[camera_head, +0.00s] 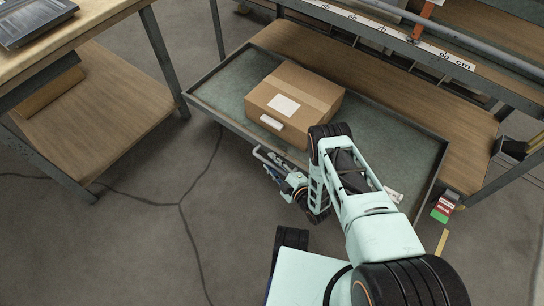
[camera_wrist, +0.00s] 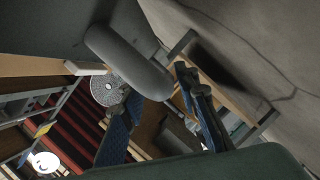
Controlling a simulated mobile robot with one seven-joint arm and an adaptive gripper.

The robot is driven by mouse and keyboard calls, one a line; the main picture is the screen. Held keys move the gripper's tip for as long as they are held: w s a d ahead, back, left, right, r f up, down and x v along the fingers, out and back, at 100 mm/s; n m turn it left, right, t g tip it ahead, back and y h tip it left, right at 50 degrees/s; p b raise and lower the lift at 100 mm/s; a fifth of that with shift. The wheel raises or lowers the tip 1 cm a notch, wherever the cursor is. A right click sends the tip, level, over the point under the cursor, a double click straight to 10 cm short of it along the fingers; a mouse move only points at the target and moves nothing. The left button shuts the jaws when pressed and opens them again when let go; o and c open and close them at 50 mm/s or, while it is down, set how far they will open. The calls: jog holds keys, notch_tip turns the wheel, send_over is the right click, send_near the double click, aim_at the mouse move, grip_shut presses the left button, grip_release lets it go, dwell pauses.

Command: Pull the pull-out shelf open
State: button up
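The pull-out shelf (camera_head: 215,93) is a grey-green tray with a raised rim, standing out in front of a wooden lower shelf. A closed cardboard box (camera_head: 315,85) with a white label sits on it. My gripper (camera_head: 274,170) is low at the front edge, beside this handle. In the wrist view, the rounded grey handle (camera_wrist: 125,60) lies close ahead of my gripper (camera_wrist: 155,92). The blue-and-black fingers are apart. Whether they touch the handle cannot be told. My arm hides part of the shelf's front.
A wooden workbench (camera_head: 105,95) with a lower board stands at left. A bench rail with a scale (camera_head: 400,35) runs above the shelf. A red-and-green item (camera_head: 443,208) is near the right front corner. The floor (camera_head: 150,245) in front at left is clear.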

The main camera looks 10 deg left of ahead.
notch_tip(320, 180, up, 9)
jog(key=shift+r, duration=0.1)
dwell(0.3)
dwell(0.5)
